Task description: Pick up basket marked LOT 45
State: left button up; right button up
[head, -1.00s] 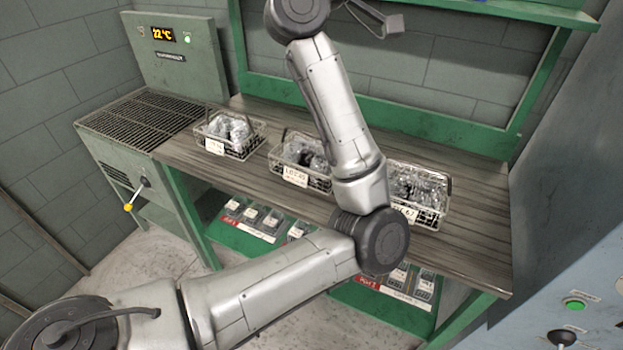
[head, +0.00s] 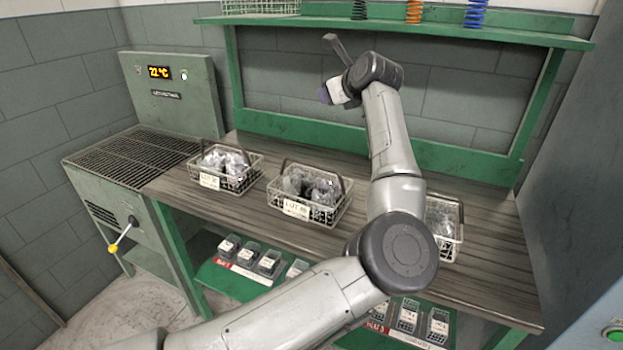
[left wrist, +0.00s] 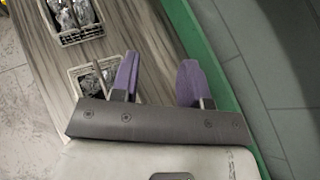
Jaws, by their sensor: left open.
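Three wire baskets with dark handles and bagged parts stand in a row on the wooden bench. The middle basket (head: 323,219) has a white tag (head: 296,209) starting with LOT; its blurred digits look like 45. The left basket (head: 246,183) has a tag too small to read. The right basket (head: 458,231) is partly hidden behind my left arm, its tag out of sight. My left gripper (head: 328,94) is above the back of the bench, higher than the baskets and apart from them. In the left wrist view its purple fingers (left wrist: 158,82) are spread and empty. My right gripper is not in view.
A green shelf (head: 390,32) with springs runs above the bench at the back. A machine with a grille (head: 130,158) stands at the left end. Small bins (head: 268,262) sit on a lower shelf. The wooden bench top (head: 485,270) is bare at the front right.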

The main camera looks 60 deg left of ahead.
pick_arm(q)
jog(key=s+d+f+n+g+h, duration=0.2)
jog(key=s+d+f+n+h, duration=0.15)
jog(key=d+f+h, duration=0.3)
jog(key=n+b, duration=0.2)
jog(key=b, duration=0.1)
send_near(311, 165)
jog(key=shift+m, duration=0.25)
jog(key=x, duration=0.3)
jog(key=w+x, duration=0.1)
jog(key=x, duration=0.1)
jog(key=shift+a, duration=0.45)
jog(key=shift+s+a+f+b, duration=0.1)
jog(key=shift+a+f+b, duration=0.05)
jog(key=shift+f+b, duration=0.35)
jog(key=b+x, duration=0.1)
jog(key=x, duration=0.1)
jog(key=b+x, duration=0.1)
jog(key=x, duration=0.1)
jog(key=shift+s+f+b, duration=0.1)
jog(key=shift+s+b, duration=0.25)
jog(key=shift+s, duration=0.05)
jog(key=shift+w, duration=0.1)
jog(key=shift+c, duration=0.5)
grip_shut()
